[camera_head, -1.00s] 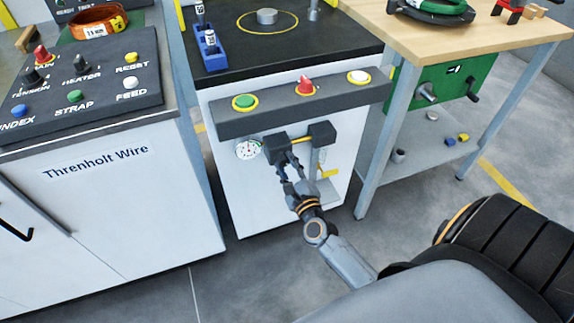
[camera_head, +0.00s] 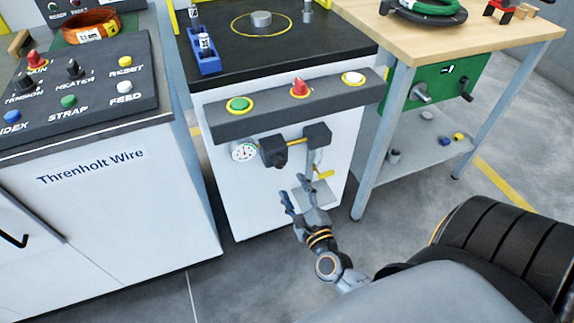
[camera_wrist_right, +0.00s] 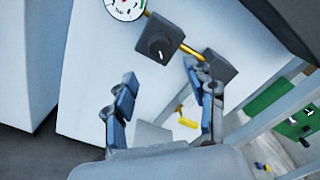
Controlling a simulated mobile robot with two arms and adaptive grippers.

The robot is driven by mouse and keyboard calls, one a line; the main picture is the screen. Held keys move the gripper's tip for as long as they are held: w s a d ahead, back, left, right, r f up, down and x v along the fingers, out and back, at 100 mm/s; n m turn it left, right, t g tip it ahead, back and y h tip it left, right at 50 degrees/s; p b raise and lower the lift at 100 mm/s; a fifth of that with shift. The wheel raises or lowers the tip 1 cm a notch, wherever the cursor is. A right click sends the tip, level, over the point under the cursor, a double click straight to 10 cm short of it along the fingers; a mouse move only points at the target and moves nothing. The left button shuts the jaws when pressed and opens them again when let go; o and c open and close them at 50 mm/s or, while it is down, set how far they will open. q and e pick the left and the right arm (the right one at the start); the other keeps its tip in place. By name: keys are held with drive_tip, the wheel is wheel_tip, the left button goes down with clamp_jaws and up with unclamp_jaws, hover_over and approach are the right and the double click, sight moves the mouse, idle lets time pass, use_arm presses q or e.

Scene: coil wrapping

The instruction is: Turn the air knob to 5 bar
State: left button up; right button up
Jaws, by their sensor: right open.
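The air knob (camera_head: 280,155) is a dark knob on a dark block on the white front of the middle machine. It also shows in the right wrist view (camera_wrist_right: 157,45), with a light mark on its face. A round white gauge (camera_head: 244,151) sits to its left; its reading is too small to tell. My right gripper (camera_head: 285,194) is open and empty, below the knob and apart from it. In the right wrist view its two fingers (camera_wrist_right: 160,88) are spread, with the knob beyond them. My left gripper is not in view.
A second dark block (camera_head: 317,135) is joined by a yellow pipe to the knob block, with a yellow lever (camera_head: 323,175) below. A grey panel (camera_head: 293,108) with green, red and white controls juts out above. A wooden-topped bench (camera_head: 470,38) stands at right.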

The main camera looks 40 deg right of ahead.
drive_tip(key=v, duration=0.3)
drive_tip(key=shift+s+a, duration=0.1)
drive_tip(key=shift+s, duration=0.25)
